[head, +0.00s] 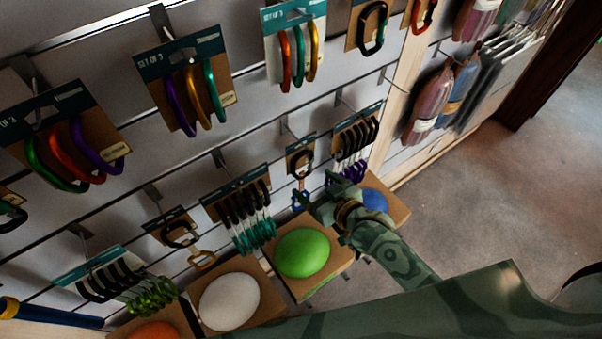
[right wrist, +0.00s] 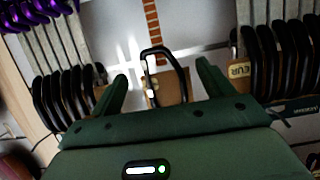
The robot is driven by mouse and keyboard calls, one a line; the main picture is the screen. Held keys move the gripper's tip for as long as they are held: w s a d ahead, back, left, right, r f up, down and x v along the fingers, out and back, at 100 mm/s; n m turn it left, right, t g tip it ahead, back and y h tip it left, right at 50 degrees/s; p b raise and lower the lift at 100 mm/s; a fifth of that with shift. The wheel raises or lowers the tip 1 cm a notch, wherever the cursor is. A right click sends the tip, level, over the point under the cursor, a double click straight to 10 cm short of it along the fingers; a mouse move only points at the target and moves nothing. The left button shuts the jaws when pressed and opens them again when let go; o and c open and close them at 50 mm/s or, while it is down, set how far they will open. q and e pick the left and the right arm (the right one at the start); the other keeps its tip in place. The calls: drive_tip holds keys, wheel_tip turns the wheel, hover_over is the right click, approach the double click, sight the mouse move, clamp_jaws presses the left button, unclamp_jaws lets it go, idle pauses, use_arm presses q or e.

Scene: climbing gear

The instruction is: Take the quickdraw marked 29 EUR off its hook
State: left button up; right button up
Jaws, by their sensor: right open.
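A single quickdraw (head: 301,162) hangs on a card from a wall hook, with a black upper carabiner and a blue lower one. I cannot read its price. My right gripper (head: 318,190) is open just in front of its lower part. In the right wrist view a black carabiner (right wrist: 181,75) on a brown card stands between the open fingers (right wrist: 161,76), with no visible grip on it. Another single quickdraw (head: 178,232), with a gold lower carabiner, hangs further left; its price is also unreadable. My left gripper is not in view.
Quickdraw sets with purple (head: 356,136) and teal (head: 240,205) carabiners hang close on both sides. In the right wrist view, a neighbouring card has a label (right wrist: 240,71) reading EUR. Boxes with a green hold (head: 302,252) and a white hold (head: 229,301) stand below. Open floor lies right.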

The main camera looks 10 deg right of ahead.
sight(303, 175)
drive_tip(key=b+x, duration=0.2)
drive_tip(key=x, duration=0.7)
drive_tip(key=shift+s, duration=0.1)
drive_tip(key=shift+c, duration=0.3)
drive_tip(key=c, duration=1.1)
